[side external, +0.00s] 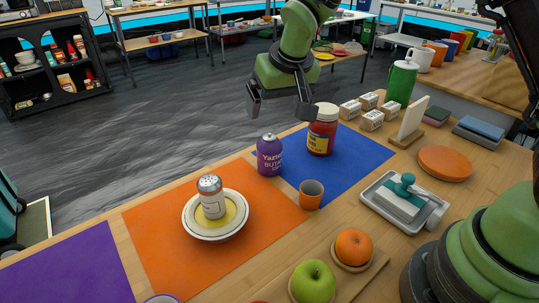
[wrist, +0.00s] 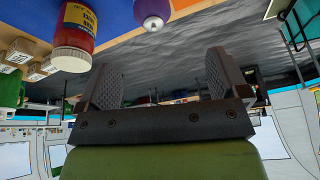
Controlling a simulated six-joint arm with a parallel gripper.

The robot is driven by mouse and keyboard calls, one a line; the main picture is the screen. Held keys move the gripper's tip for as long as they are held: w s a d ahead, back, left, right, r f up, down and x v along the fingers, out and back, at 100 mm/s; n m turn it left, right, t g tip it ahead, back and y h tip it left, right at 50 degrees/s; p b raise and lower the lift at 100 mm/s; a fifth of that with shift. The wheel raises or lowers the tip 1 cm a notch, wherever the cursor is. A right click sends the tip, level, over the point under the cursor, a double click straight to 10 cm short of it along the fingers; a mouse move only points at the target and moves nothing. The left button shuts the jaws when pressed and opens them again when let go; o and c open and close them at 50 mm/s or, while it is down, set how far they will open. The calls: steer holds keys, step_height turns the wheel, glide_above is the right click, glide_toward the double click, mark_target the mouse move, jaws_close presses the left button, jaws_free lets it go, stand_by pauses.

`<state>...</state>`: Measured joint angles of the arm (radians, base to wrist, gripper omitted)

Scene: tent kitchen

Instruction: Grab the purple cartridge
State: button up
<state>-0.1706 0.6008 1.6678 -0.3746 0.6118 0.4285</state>
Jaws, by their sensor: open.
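The purple cartridge (side external: 269,157), labelled as butane, stands upright on the table where the orange and blue mats meet. Its rounded purple top (wrist: 153,12) shows at the top edge of the wrist view, with most of its body out of frame. My gripper (side external: 279,108) is open and empty, above and behind the cartridge and apart from it. In the wrist view its two fingers (wrist: 163,85) are spread with nothing between them.
A red jar (side external: 322,130) stands close to the right of the cartridge, and an orange cup (side external: 311,194) in front. A shaker (side external: 211,198) sits on a plate (side external: 190,222) on the orange mat (side external: 150,250).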

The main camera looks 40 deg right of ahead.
mark_target(272, 139)
steer(key=shift+n+t, duration=0.3)
steer(key=x, duration=0.5)
steer(key=s+x, duration=0.1)
steer(key=x, duration=0.2)
steer(key=shift+d+f, duration=0.3)
steer(key=shift+d, duration=0.05)
steer(key=shift+d+x, duration=0.1)
steer(key=shift+x, duration=1.4)
steer(key=shift+d+x, duration=0.15)
steer(key=shift+x, duration=1.4)
steer(key=shift+c, duration=0.2)
steer(key=c, duration=1.1)
